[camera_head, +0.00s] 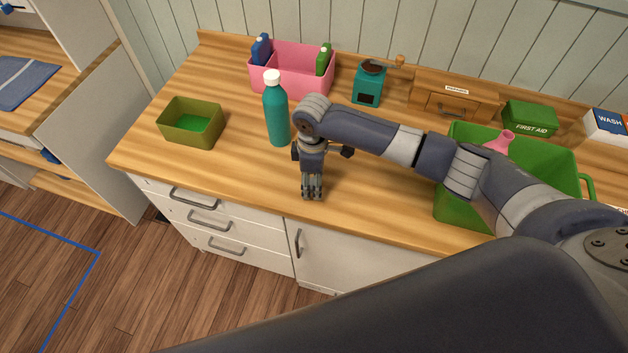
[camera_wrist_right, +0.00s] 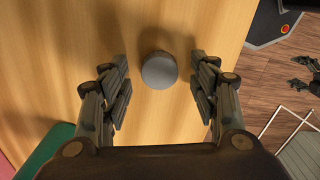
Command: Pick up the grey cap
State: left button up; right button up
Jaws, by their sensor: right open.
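The grey cap (camera_wrist_right: 159,72) is a small round disc on the wooden counter in the right wrist view. My right gripper (camera_wrist_right: 160,85) is open, with one finger on each side of the cap and a gap between each finger and it. In the head view my right gripper (camera_head: 312,190) points down over the counter near its front edge. The cap cannot be seen in the head view; the gripper and arm cover that spot.
A teal bottle (camera_head: 276,115) with a white lid stands just left of my right gripper. An olive box (camera_head: 191,133) is farther left. A pink caddy (camera_head: 306,85), a teal grinder (camera_head: 368,90) and a wooden drawer box (camera_head: 440,103) stand behind. A green crate (camera_head: 560,165) is under my right arm.

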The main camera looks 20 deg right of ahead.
jog(key=shift+f, duration=0.2)
jog(key=shift+c, duration=0.3)
jog(key=c, duration=0.8)
jog(key=shift+r, duration=0.1)
jog(key=shift+r+b, duration=0.65)
jog(key=shift+r, duration=0.15)
jog(key=shift+w+r+b, duration=0.1)
jog(key=shift+r+b, duration=0.25)
jog(key=shift+r, duration=0.25)
jog(key=s+a+r+b, duration=0.2)
jog(key=s+a+b, duration=0.2)
jog(key=s+a, duration=0.7)
jog(key=shift+s, duration=0.45)
jog(key=shift+o, duration=0.6)
